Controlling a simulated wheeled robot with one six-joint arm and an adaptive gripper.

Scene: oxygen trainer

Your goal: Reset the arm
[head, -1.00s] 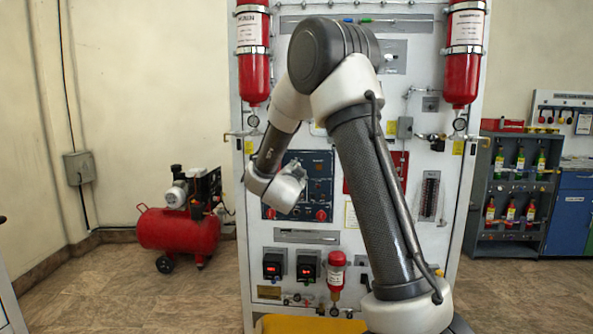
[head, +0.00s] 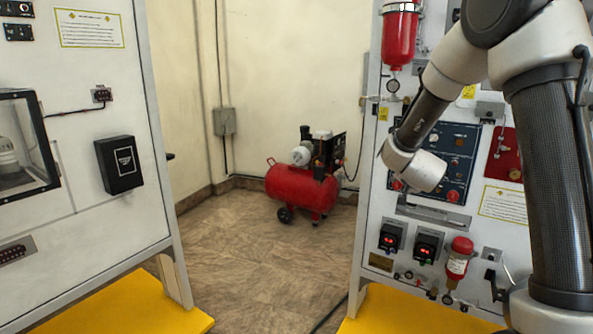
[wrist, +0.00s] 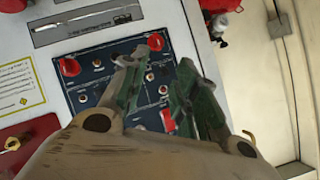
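My arm stands at the right of the head view, bent at the elbow, with its wrist (head: 415,165) in front of the blue control panel (head: 465,150) of the trainer. The fingers are hidden behind the wrist there. In the wrist view my gripper (wrist: 160,68) has its two fingers apart with nothing between them. The blue panel (wrist: 100,75), with red knobs and small switches, shows behind the fingers. I cannot tell the distance from the fingertips to the panel, and no contact is visible.
The trainer's white board (head: 375,225) stands close behind my arm, with a red cylinder (head: 400,38) and a small red-capped bottle (head: 459,262). A second white cabinet (head: 100,220) on a yellow base stands left. A red compressor (head: 302,188) stands at the wall; the floor between is clear.

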